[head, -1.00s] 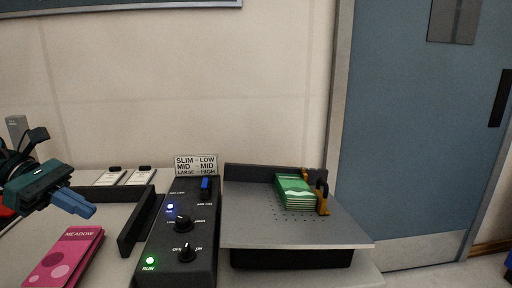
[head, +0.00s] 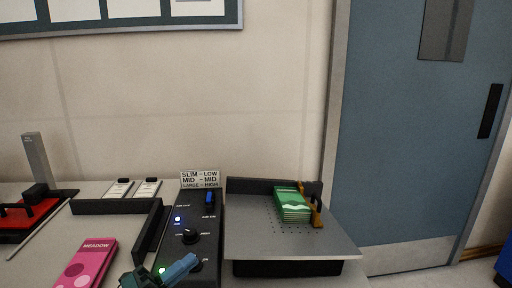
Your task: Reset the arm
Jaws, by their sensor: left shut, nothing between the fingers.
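My left gripper (head: 180,270) is low in the head view, in front of the near end of the black control box. Its blue fingers are shut with nothing between them and cover part of the lower knob area. The control box (head: 206,228) has a blue switch at the top, a lit blue light, knobs and a lit green light. My right gripper is not in view.
A pink MEADOW packet (head: 88,264) lies left of a black guide (head: 148,230). A grey tray (head: 285,241) right of the box holds a green stack (head: 291,205) by a brass-coloured clamp (head: 317,210). A grey post (head: 37,160) stands far left.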

